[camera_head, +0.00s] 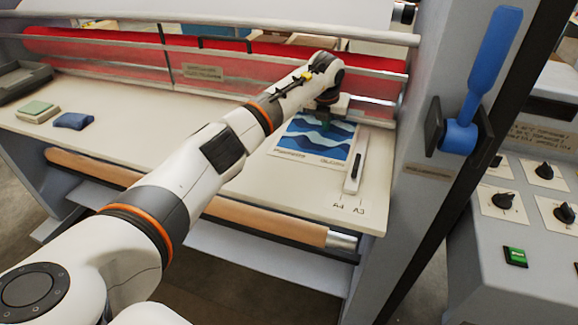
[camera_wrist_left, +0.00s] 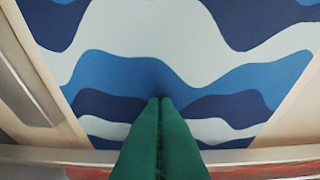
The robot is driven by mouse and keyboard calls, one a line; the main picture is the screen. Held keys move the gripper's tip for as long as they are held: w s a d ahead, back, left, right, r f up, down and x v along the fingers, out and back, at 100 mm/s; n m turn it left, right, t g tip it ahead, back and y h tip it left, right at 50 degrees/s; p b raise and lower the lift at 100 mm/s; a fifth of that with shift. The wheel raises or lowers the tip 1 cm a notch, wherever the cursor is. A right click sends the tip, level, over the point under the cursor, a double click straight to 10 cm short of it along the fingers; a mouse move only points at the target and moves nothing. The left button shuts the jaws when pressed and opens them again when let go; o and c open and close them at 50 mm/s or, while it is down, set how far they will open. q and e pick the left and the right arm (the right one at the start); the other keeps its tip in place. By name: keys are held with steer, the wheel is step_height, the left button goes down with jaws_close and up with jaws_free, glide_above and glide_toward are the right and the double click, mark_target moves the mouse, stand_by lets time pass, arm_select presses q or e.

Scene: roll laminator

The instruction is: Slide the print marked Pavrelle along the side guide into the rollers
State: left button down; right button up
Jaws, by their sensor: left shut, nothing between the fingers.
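The print (camera_head: 306,154) has blue and white waves and lies flat on the feed table at its right end. The red rollers (camera_head: 120,55) lie behind the table. My right gripper is not in view.
A blue lever (camera_head: 490,70) stands on the grey side frame at right. Green and blue pads (camera_head: 55,115) lie on the table's left, near a dark tray (camera_head: 22,78). A clear guard with a label plate (camera_head: 203,72) spans the rollers. The middle table is bare.

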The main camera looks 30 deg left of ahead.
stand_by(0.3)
arm_select(q)
steer(key=shift+w+r+p, duration=0.2)
steer(key=shift+r+p, duration=0.4)
steer(key=shift+r, duration=0.05)
steer(key=shift+s+r, duration=0.1)
steer(key=shift+r, duration=0.2)
step_height(320, 180, up, 5)
steer(key=p, duration=0.3)
steer(key=shift+p, duration=0.3)
